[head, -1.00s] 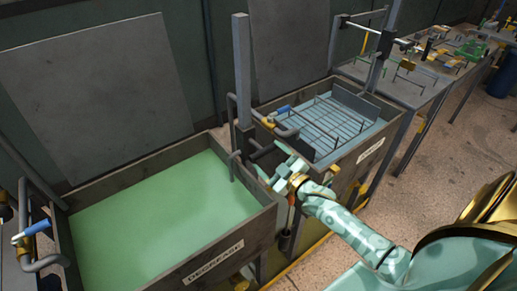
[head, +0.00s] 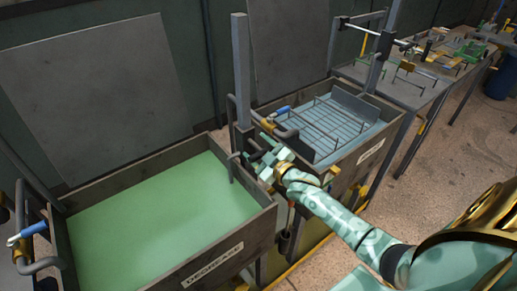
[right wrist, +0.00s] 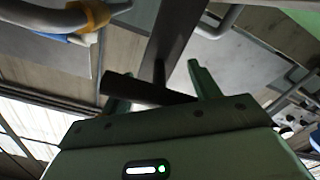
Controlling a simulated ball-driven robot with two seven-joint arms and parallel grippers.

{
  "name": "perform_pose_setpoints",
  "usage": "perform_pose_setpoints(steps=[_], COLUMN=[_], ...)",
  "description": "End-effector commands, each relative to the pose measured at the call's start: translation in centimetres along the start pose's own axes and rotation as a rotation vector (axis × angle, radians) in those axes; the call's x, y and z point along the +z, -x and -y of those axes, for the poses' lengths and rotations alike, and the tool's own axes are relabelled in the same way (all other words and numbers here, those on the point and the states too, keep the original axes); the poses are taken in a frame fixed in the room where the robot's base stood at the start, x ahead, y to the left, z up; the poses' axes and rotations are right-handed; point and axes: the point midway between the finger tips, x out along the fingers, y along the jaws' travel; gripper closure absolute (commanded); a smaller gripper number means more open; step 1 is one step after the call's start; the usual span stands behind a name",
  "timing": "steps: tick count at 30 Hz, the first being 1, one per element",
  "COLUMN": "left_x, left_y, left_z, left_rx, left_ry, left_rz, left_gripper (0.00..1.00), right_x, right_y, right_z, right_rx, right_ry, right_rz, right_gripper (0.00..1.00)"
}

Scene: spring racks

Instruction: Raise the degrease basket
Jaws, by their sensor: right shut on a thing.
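The degrease tank (head: 215,262) stands at the left of the head view, filled with opaque green liquid (head: 150,215). No basket shows in it; anything under the surface is hidden. A thin grey hooked bar (head: 232,168) stands at its right inner edge, next to a tall grey post (head: 241,75). My right gripper (head: 264,161) is between this tank and the blue one, close to the post. In the right wrist view, my right gripper (right wrist: 155,85) is shut on a dark bar handle (right wrist: 145,91), which lies across between its fingers. My left gripper is not in view.
A second tank with pale blue liquid holds a wire basket (head: 325,125). A blue-handled valve pipe (head: 283,112) is close behind my right gripper; another blue valve (head: 30,231) is at far left. A cluttered bench (head: 400,82) stands at back right. Floor at right is clear.

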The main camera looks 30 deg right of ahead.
Motion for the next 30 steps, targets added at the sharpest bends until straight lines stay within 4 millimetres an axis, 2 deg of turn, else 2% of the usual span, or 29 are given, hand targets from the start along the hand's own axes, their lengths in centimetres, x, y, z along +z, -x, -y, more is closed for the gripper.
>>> perform_pose_setpoints(steps=[5,11,17,24,30], left_x=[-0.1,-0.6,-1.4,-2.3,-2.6], left_y=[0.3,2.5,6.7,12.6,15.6], left_z=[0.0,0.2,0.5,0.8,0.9], left_rx=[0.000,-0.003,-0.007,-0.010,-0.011], left_ry=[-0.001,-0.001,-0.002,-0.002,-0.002], left_rz=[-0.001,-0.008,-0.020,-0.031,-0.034], left_gripper=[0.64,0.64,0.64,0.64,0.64], right_x=[-0.3,-2.3,-6.1,-11.1,-13.5], right_y=[0.0,0.0,-0.1,-0.1,0.0], right_z=[-0.1,-1.5,-4.1,-7.5,-9.2], right_rx=[0.001,0.004,0.007,0.007,0.006], right_ry=[-0.019,-0.021,-0.023,-0.024,-0.025], right_rz=[-0.002,-0.006,-0.010,-0.009,-0.006], right_gripper=[0.79,0.80,0.80,0.80,0.80])
